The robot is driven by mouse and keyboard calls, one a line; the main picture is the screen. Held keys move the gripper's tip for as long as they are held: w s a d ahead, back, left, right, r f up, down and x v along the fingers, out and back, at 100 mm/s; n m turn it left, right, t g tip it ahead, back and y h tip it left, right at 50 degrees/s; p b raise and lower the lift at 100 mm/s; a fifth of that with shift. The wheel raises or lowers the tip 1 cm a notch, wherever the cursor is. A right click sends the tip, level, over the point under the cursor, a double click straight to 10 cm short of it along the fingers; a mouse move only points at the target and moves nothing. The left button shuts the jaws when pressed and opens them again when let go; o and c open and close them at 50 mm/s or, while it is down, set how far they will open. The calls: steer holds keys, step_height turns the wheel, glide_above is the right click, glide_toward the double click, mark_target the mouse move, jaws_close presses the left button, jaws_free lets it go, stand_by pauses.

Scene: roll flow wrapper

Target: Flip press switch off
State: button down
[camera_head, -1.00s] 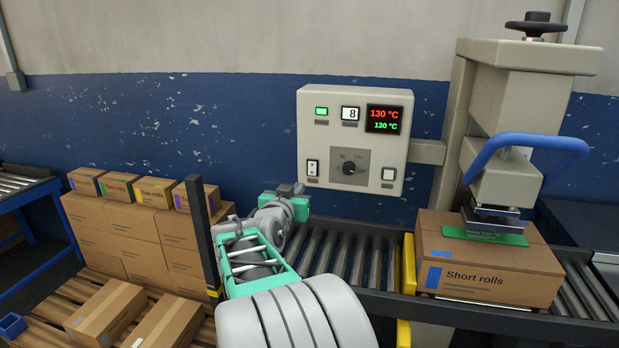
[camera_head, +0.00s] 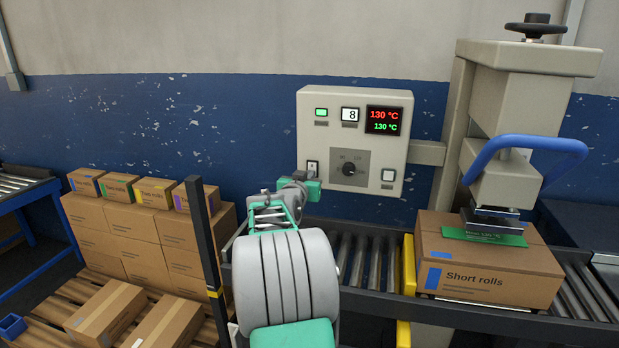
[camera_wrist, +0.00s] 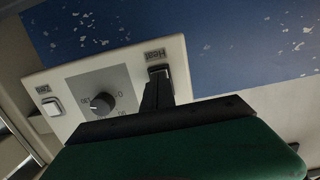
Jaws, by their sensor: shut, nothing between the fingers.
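The control box (camera_head: 354,110) has a white rocker switch (camera_head: 313,167) at its lower left. In the wrist view the rocker switch (camera_wrist: 160,72), its label reading upside down as "Heat", sits at the tips of my gripper (camera_wrist: 158,88). The dark fingers are shut and empty and cover part of the switch. Whether they touch it I cannot tell. In the head view my gripper (camera_head: 314,188) is just below the switch and hides its lower edge. A green lamp (camera_head: 321,112) and the display (camera_head: 384,120), showing 130 °C twice, are lit.
A knob (camera_head: 349,169) and a second button (camera_head: 388,176) sit right of the switch. The press (camera_head: 520,95) with a blue handle stands over a carton (camera_head: 480,285) on the roller conveyor (camera_head: 345,255). Stacked boxes (camera_head: 145,240) and a dark post (camera_head: 205,245) stand left.

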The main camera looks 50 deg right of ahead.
steer(key=s+a+f+t+h+b, duration=0.1)
steer(key=s+a+b, duration=0.4)
steer(key=a+b, duration=0.6)
steer(key=shift+s+a+f+h, duration=0.2)
steer(key=shift+a+f+h, duration=0.15)
steer(key=shift+a+h, duration=0.35)
